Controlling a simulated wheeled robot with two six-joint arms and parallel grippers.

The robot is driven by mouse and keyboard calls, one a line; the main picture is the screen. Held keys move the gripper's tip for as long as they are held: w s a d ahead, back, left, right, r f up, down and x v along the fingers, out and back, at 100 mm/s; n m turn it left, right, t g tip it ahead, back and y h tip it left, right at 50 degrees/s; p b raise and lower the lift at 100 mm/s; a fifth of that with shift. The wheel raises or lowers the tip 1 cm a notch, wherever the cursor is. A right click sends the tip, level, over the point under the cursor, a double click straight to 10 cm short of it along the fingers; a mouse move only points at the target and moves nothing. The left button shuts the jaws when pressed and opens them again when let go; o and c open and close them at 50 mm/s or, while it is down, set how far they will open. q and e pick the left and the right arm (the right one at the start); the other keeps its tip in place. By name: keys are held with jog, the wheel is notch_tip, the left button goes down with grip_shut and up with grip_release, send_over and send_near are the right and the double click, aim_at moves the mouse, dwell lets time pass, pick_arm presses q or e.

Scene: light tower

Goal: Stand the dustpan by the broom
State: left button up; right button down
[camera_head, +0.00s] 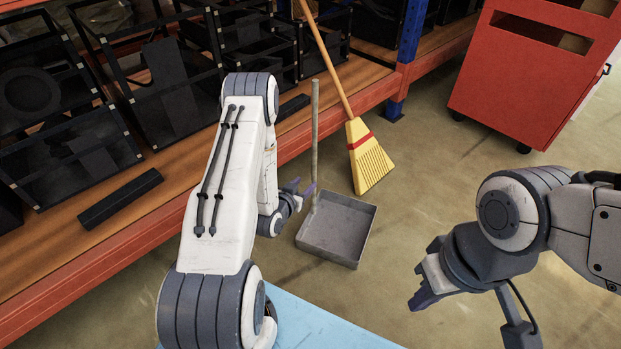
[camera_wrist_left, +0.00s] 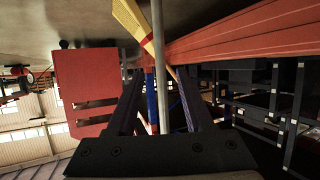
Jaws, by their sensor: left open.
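The grey dustpan (camera_head: 338,228) rests on the floor with its long handle (camera_head: 314,130) upright. The broom (camera_head: 368,160) has yellow bristles and a red band; it stands just behind and right of the dustpan, its stick leaning up to the left. My left gripper (camera_head: 300,190) is open at the lower part of the dustpan handle. In the left wrist view the handle (camera_wrist_left: 156,60) runs between the spread fingers (camera_wrist_left: 158,85); contact cannot be told. The broom (camera_wrist_left: 132,22) shows there beyond it. My right gripper (camera_head: 417,284) is open and empty, right of the dustpan.
A shelf with an orange-red beam (camera_head: 375,92) and several black crates (camera_head: 160,90) runs along the left and back. A blue post (camera_head: 410,45) rises behind the broom. A red cabinet (camera_head: 520,80) stands at the back right. A light-blue surface (camera_head: 310,325) lies in front. Floor right of the broom is clear.

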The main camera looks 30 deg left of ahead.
pick_arm(q)
jog(key=w+d+r+m+g+h, duration=0.25)
jog(key=d+r, duration=0.35)
jog(key=d, duration=0.3)
jog(key=s+d+r+m+g, duration=0.2)
jog(key=s+d+r+g, duration=0.3)
jog(key=d+r, duration=0.4)
jog(key=s+d+r+m+g, duration=0.1)
jog(key=s+d+r+g, duration=0.2)
jog(key=s, duration=1.1)
jog(key=s+d+r+m+g+y, duration=0.1)
jog(key=s+r, duration=0.5)
jog(key=s, duration=0.8)
jog(key=d+m+g, duration=0.1)
jog(key=d+g, duration=0.1)
jog(key=d, duration=0.1)
jog(key=shift+r, duration=0.4)
jog(key=shift+d, duration=0.1)
notch_tip(320, 180, up, 46)
jog(key=p, duration=4.6)
